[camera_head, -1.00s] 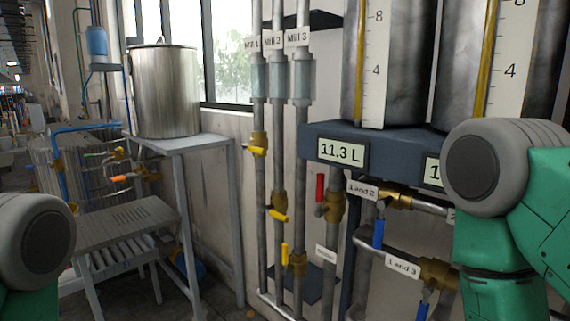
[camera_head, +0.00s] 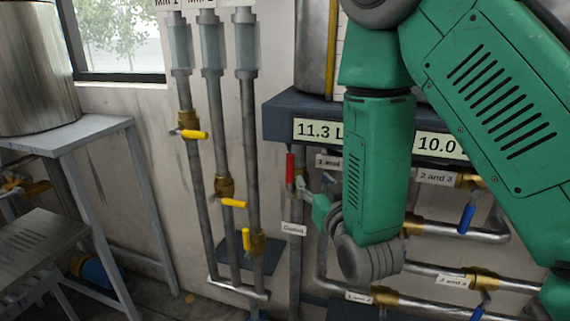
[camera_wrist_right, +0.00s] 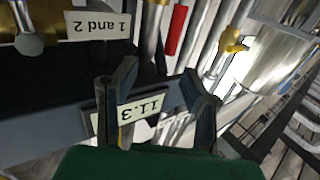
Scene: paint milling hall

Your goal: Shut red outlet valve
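The red outlet valve handle (camera_head: 290,168) points upright on a vertical pipe below the 11.3 L display. It also shows in the right wrist view (camera_wrist_right: 175,30), ahead of the fingertips and slightly right of centre. My right gripper (camera_head: 311,186) is just right of the handle in the head view, partly hidden behind my own wrist and forearm. In the right wrist view its two fingers (camera_wrist_right: 159,75) are spread with nothing held between them. I see no contact with the handle. The valve body is mostly hidden. My left gripper is not in view.
Yellow-handled valves (camera_head: 233,203) sit on pipes to the left. Blue-handled valves (camera_head: 466,219) and labelled crossing pipes are at the right. The dark blue ledge (camera_head: 280,118) with displays overhangs the red handle. A grey table (camera_head: 70,140) stands at the left.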

